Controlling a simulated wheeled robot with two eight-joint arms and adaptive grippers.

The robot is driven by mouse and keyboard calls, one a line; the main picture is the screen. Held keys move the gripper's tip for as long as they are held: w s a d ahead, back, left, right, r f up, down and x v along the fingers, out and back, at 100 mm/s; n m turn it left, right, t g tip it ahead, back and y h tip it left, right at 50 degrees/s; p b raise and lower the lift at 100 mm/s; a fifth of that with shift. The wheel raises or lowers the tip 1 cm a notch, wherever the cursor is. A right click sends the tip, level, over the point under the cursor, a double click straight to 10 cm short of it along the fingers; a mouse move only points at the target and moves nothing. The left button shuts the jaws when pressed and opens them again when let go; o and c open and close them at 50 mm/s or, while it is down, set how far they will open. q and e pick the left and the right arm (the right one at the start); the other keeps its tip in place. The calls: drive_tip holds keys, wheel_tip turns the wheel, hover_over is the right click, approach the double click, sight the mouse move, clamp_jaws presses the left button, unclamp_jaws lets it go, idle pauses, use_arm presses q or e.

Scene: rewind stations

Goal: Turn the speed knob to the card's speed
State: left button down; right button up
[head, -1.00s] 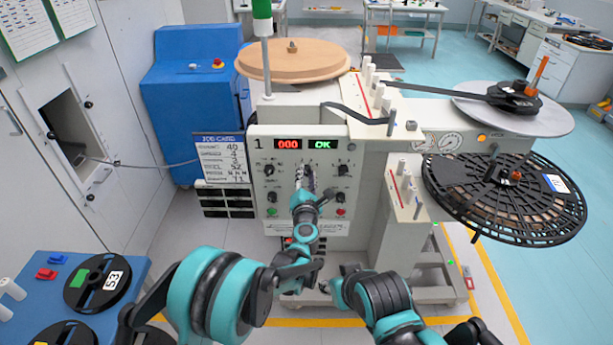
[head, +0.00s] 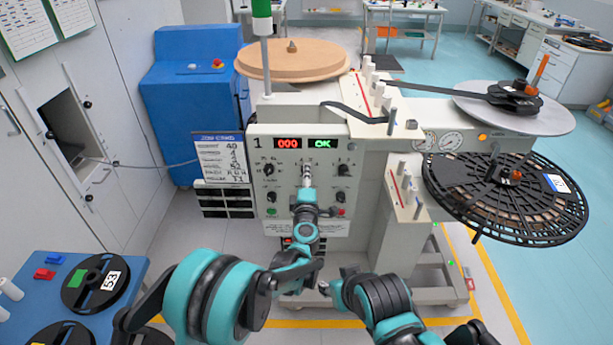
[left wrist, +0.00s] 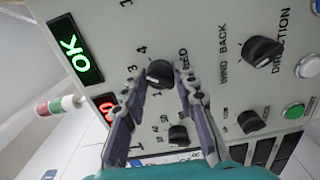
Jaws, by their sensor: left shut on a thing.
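The speed knob (left wrist: 160,73) is a small black knob on the grey machine's panel, with numbers around it and a partly covered label ending in "ED". My left gripper (left wrist: 157,84) has one finger on each side of it and is shut on it. In the head view my left gripper (head: 307,173) covers this knob at the panel's middle. The pointer's exact setting is hard to read. The job card (head: 220,160), white with a blue heading, hangs left of the panel; its lines are too small to read surely.
Other black knobs surround it: the direction knob (left wrist: 263,52) and a lower knob (left wrist: 178,135). A green button (left wrist: 293,110) is close by. The red display (head: 288,143) reads 000 and the green one (head: 323,143) reads OK. A black reel (head: 505,198) hangs at right.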

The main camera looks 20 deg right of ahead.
use_arm(q)
drive_tip(key=m, duration=0.5)
drive_tip(key=shift+f+m, duration=0.1)
drive_tip(key=shift+m, duration=0.2)
idle(0.5)
drive_tip(key=c, duration=1.2)
unclamp_jaws()
drive_tip(key=shift+s, duration=0.1)
drive_tip(key=v, duration=0.7)
drive_tip(key=shift+s, duration=0.2)
